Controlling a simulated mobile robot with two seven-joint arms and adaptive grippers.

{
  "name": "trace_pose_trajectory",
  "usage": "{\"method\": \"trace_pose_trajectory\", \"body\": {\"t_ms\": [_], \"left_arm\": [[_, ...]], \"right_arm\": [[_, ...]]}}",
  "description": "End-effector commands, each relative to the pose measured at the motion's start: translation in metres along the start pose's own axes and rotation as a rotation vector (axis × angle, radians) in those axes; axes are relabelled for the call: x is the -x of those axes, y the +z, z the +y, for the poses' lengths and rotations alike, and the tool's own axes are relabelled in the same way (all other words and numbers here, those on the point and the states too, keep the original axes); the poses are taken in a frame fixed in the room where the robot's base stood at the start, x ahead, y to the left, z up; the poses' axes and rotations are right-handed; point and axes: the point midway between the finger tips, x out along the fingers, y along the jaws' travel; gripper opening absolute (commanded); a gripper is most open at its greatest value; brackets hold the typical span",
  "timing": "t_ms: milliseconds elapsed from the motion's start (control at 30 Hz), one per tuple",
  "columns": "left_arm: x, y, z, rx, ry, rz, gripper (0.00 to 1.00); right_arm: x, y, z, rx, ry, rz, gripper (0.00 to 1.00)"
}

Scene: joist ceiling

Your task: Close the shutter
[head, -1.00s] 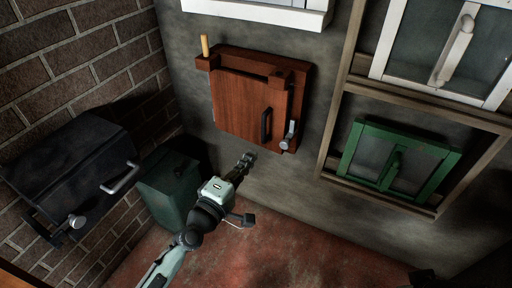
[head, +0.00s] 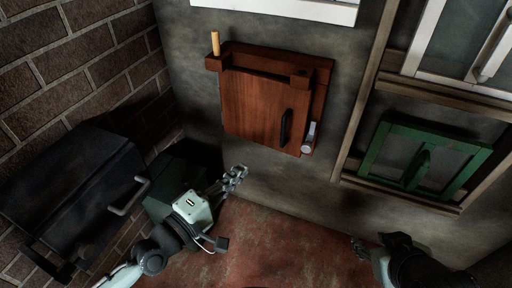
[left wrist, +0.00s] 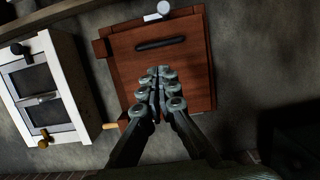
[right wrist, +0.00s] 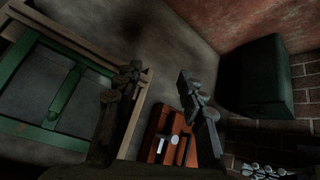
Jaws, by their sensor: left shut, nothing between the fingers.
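The red-brown wooden shutter (head: 262,108) hangs on the grey wall, with a black handle (head: 286,127) near its right edge and a silver latch (head: 309,138) beside it. Its panel stands in front of the frame; I cannot tell how wide the gap is. It also shows in the left wrist view (left wrist: 185,75). My left gripper (head: 237,174) is shut and empty, below the shutter's lower left and apart from it in the head view. My right gripper (right wrist: 160,85) is open and empty; in the head view it is low, right of the shutter.
A black box with a bar handle (head: 75,190) and a dark green box (head: 178,175) stand at the left by the brick wall. A green-framed window (head: 422,165) and a white-framed one (head: 470,50) are at the right. Wall below the shutter is clear.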

Motion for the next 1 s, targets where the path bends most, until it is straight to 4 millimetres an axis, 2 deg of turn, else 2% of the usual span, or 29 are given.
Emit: {"method": "trace_pose_trajectory", "body": {"t_ms": [167,433,600,800,1000], "left_arm": [[-0.026,0.000,0.003,0.002,0.006,0.002,0.00],[-0.084,0.000,0.002,0.001,0.004,0.001,0.00],[-0.114,0.000,0.001,0.000,0.003,0.001,0.00],[-0.134,0.000,0.001,0.000,0.001,0.001,0.00],[-0.137,0.000,0.000,-0.001,0.000,0.001,0.00]], "right_arm": [[0.002,0.009,0.005,-0.001,0.010,-0.041,0.40],[0.004,0.024,0.012,-0.003,0.026,-0.109,0.40],[0.005,0.026,0.013,-0.003,0.027,-0.116,0.40],[0.004,0.025,0.013,-0.003,0.027,-0.111,0.40],[0.004,0.025,0.012,-0.003,0.026,-0.109,0.40]]}}
